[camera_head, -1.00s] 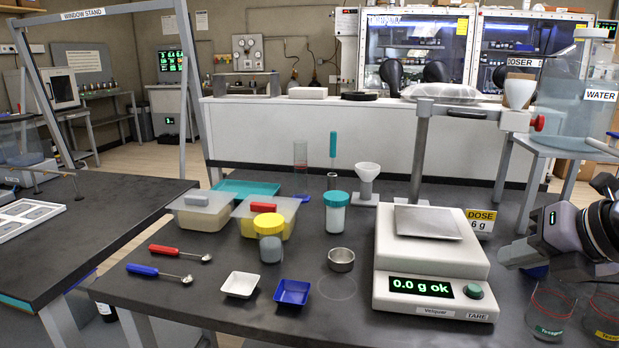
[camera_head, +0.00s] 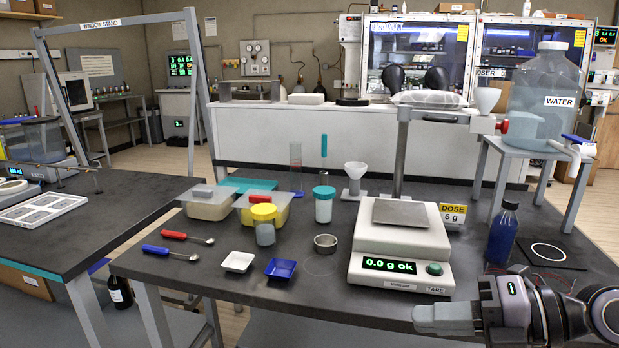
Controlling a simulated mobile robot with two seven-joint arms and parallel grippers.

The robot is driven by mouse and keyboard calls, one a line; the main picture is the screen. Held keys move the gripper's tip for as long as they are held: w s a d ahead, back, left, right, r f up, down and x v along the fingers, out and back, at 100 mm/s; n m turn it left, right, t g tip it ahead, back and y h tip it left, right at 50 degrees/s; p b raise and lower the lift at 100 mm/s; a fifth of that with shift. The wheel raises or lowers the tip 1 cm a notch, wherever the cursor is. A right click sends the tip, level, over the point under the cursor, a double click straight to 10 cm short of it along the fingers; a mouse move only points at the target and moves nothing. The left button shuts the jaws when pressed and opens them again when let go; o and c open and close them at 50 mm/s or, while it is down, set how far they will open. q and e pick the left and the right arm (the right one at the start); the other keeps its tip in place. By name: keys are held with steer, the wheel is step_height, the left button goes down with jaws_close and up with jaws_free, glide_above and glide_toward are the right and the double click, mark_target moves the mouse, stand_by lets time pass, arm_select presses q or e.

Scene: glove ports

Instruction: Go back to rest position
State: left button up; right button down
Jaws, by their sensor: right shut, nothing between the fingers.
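My right gripper (camera_head: 420,319) is in the lower right of the head view, its arm coming in from the right edge. Its fingers are together and point left, with nothing held. It shows in front of the lower edge of the white balance (camera_head: 370,281), which reads "0.0 g ok". I cannot tell the exact gap between them. My left gripper and arm are not in view.
A blue bottle (camera_head: 503,232) stands right of the balance. A metal cup (camera_head: 325,243), white dish (camera_head: 238,262), blue dish (camera_head: 281,268) and yellow-lidded jar (camera_head: 264,224) stand to its left. A water jug (camera_head: 545,95) is on a side stand.

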steer(key=s+d+f+m+t+h+p, duration=0.15)
steer(key=f+m+t+h, duration=0.4)
steer(key=m, duration=0.75)
steer(key=d+f+m+t+h+p, duration=0.25)
steer(key=f+m+t, duration=0.35)
steer(key=f+m, duration=0.5)
steer(key=s+f+m+g+h, duration=0.3)
steer(key=s+f+m+g, duration=0.3)
steer(key=s+f, duration=0.6)
steer(key=shift+f+m+p, duration=0.35)
steer(key=shift+f+m, duration=0.05)
